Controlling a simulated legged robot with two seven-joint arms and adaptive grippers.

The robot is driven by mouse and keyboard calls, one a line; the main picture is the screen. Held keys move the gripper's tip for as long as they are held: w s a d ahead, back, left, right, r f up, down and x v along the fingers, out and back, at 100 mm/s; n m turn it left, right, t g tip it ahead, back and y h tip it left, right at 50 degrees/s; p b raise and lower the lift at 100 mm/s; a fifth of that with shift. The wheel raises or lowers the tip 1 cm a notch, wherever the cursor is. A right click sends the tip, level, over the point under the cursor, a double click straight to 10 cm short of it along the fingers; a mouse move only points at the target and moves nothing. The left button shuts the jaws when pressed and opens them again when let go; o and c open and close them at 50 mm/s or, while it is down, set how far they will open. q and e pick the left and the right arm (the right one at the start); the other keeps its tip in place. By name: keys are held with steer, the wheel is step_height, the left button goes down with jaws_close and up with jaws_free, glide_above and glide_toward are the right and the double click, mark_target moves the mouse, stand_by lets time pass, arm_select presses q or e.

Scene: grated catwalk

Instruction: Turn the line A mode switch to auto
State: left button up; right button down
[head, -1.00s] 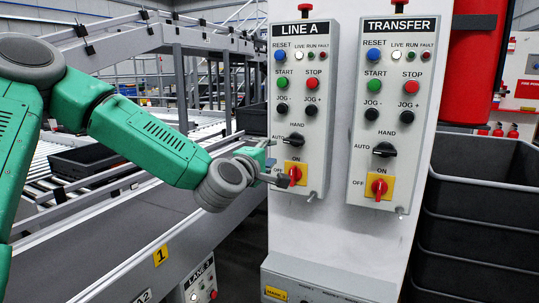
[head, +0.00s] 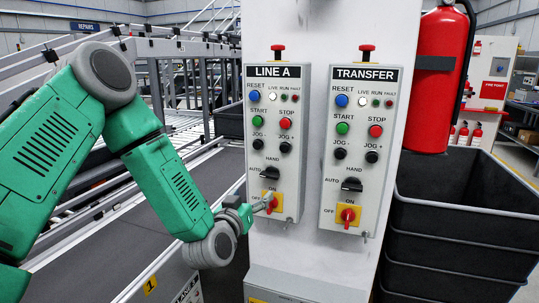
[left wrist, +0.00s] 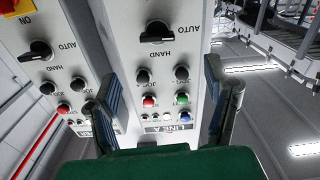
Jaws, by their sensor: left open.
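The line A panel (head: 292,215) is the left of two light grey boxes on a white column. Its black mode switch (head: 269,173), between the AUTO and HAND labels, sits above a red ON/OFF knob on a yellow plate (head: 271,203). My left gripper (head: 262,205) is at the panel's lower left, overlapping the yellow plate's edge in the head view; contact is unclear. In the left wrist view, the scene is inverted; the open, empty fingers (left wrist: 162,72) frame the line A panel, with the mode switch (left wrist: 157,32) beyond their tips.
The similar transfer panel (head: 340,215) is close on the right, with its own mode switch (head: 351,184). A conveyor (head: 100,225) runs behind my left arm.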

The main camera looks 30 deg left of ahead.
mark_target(268, 178)
arm_select(q)
steer(key=w+a, duration=0.1)
steer(key=w, duration=0.3)
steer(key=w+a+m+p, duration=0.1)
steer(key=w, duration=0.3)
steer(key=w+a+m, duration=0.1)
steer(key=w, duration=0.4)
steer(key=shift+f+p, duration=0.1)
steer(key=shift+p, duration=0.25)
arm_select(e)
step_height(268, 178, up, 3)
steer(key=shift+f, duration=0.2)
arm_select(q)
steer(key=c, duration=1.2)
